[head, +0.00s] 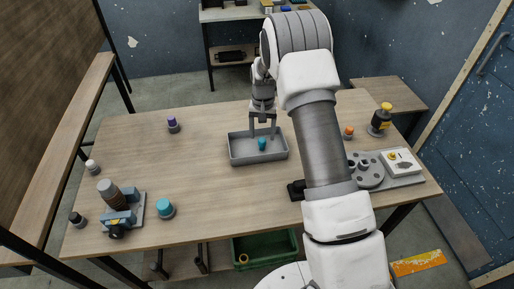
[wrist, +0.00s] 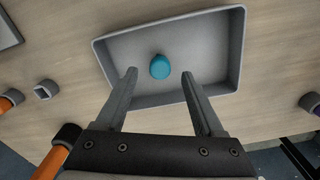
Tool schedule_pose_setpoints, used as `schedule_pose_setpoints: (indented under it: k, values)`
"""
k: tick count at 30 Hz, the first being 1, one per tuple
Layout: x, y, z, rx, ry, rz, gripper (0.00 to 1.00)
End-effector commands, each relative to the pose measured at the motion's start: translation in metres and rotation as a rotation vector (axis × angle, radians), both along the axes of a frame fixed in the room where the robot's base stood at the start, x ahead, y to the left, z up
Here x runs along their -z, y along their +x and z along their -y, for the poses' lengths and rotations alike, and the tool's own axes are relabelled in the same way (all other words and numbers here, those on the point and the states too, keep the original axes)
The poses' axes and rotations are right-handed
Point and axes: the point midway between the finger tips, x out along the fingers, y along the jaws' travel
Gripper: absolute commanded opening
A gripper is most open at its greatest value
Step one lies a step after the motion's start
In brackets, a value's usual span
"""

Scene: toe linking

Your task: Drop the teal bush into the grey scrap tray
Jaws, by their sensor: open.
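The teal bush (head: 262,143) is inside the grey scrap tray (head: 240,157) on the table. In the wrist view the teal bush (wrist: 160,67) lies on the floor of the grey scrap tray (wrist: 225,40), clear of the walls. My gripper (head: 263,131) is above the tray, pointing down, with its fingers apart. In the wrist view my gripper (wrist: 160,85) is open, with nothing between its fingers, and the bush shows beyond the fingertips.
A purple-topped part (head: 173,125) stands left of the tray. A larger teal-topped part (head: 165,208) stands beside a clamp fixture (head: 120,212) at front left. A grey plate with round holders (head: 366,172) and a yellow-topped bottle (head: 380,120) are at right.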

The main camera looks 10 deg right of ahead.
Motion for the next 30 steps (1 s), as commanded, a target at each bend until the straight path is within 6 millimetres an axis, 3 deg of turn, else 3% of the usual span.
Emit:
schedule_pose_setpoints:
  k: [18,24,30]
  values:
    - [-0.138,0.000,0.000,-0.001,0.000,0.004,0.70]
    - [-0.160,0.000,0.000,0.000,-0.001,0.002,0.70]
    - [-0.165,0.000,0.000,0.000,0.000,0.000,0.70]
